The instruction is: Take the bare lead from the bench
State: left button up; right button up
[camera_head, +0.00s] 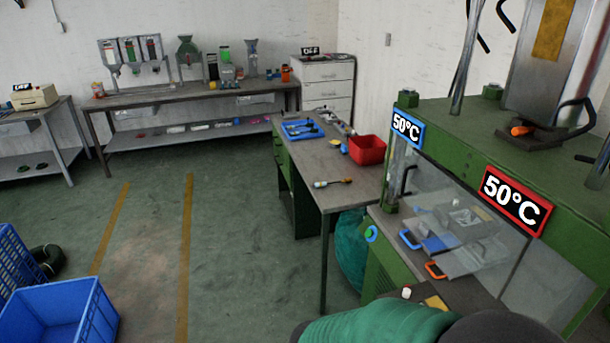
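The bench (345,200) stands in the middle of the view, beside the green press. A thin dark item with a blue end and a yellowish part (332,183) lies near its front edge; I cannot tell whether it is the bare lead or a tool. Small dark items lie in a blue tray (287,131) on the bench; they are too small to make out. Neither of my grippers is in view. A green and dark rounded shape at the bottom edge may be part of my arm.
A red bin (367,150) stands on the bench's right side. The green press (455,128) with two 50°C signs fills the right. Blue crates (62,300) stand at the lower left. A long worktable (190,99) lines the back wall. The floor between is open.

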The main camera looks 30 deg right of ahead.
aim_at(323, 184)
jog(key=i+z, duration=0.35)
jog(key=i, duration=0.25)
jog(key=i+j+z, duration=0.3)
jog(key=i, duration=0.3)
jog(key=i+j+z, duration=0.2)
jog(key=i+z, duration=0.15)
jog(key=i, duration=0.2)
jog(key=i+j+z, duration=0.35)
jog(key=i+z, duration=0.55)
jog(key=z, duration=0.3)
jog(key=i+j+z, duration=0.15)
jog(key=z, duration=0.25)
jog(key=i+j+z, duration=0.25)
jog(key=z, duration=0.2)
jog(key=i+j+z, duration=0.4)
jog(key=k+l, duration=0.1)
